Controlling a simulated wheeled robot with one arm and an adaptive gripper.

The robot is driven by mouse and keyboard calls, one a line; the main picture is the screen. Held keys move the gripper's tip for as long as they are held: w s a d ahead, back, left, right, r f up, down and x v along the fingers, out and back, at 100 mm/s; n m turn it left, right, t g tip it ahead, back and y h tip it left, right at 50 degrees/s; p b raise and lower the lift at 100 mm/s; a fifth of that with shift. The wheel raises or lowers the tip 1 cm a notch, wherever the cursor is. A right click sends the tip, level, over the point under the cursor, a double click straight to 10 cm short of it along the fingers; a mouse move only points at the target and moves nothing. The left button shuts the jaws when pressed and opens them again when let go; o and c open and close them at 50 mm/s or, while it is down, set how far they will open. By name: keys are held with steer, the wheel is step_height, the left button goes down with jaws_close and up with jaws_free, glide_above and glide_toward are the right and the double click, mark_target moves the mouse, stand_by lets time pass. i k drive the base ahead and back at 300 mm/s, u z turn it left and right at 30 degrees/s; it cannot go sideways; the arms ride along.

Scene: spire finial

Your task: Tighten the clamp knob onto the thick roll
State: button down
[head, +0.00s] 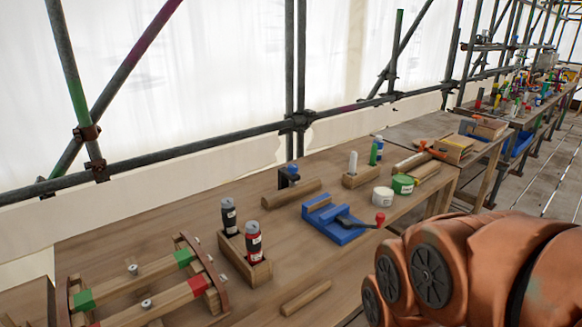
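A small black clamp-like bracket (285,181) with a blue knob (292,170) on top stands on the bench, in the middle of the head view. A thick wooden roll (291,194) lies just in front of it; I cannot tell whether they touch. A blue vise (328,212) with a dark handle ending in a red knob (380,219) sits right of the roll. I cannot tell for sure which knob is the clamp knob. My orange arm fills the lower right, and my gripper is not in view.
A loose wooden rod (306,298) lies in front. White and green rolls (403,183) stand right. Scaffold poles (295,70) run behind the bench (190,212).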

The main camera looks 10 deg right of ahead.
mark_target(295, 169)
steer(key=z, duration=0.55)
steer(key=i, duration=1.5)
steer(key=u, duration=0.9)
